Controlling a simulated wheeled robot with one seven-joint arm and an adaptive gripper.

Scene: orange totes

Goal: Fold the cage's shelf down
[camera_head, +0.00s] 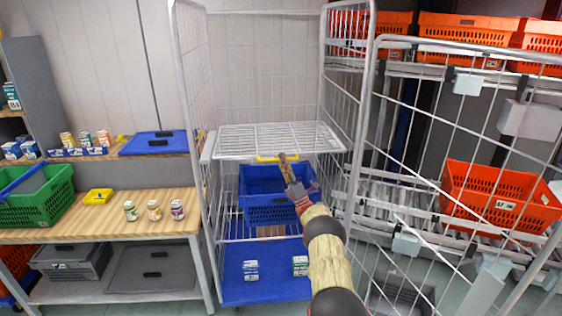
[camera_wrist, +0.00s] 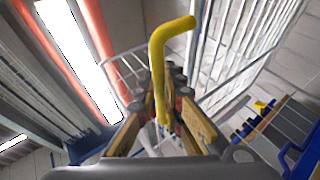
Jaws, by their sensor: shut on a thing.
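The cage (camera_head: 336,120) is a tall silver wire frame with an open front. Its white wire shelf (camera_head: 240,141) lies across the cage at mid height, flat or nearly flat. A yellow handle (camera_head: 266,159) is on the shelf's front edge. My gripper (camera_head: 289,160) reaches in from the front and is at this handle. In the wrist view, the bent yellow handle (camera_wrist: 157,65) runs down between the fingers of my gripper (camera_wrist: 163,108), which are shut on it. The fingers hide part of the handle.
A blue crate (camera_head: 270,205) stands below the shelf, above the cage's blue base (camera_head: 262,288), which holds small boxes. A wooden table (camera_head: 110,215) with cans and a green crate (camera_head: 40,200) is at left. Wire mesh and orange totes (camera_head: 490,190) are at right.

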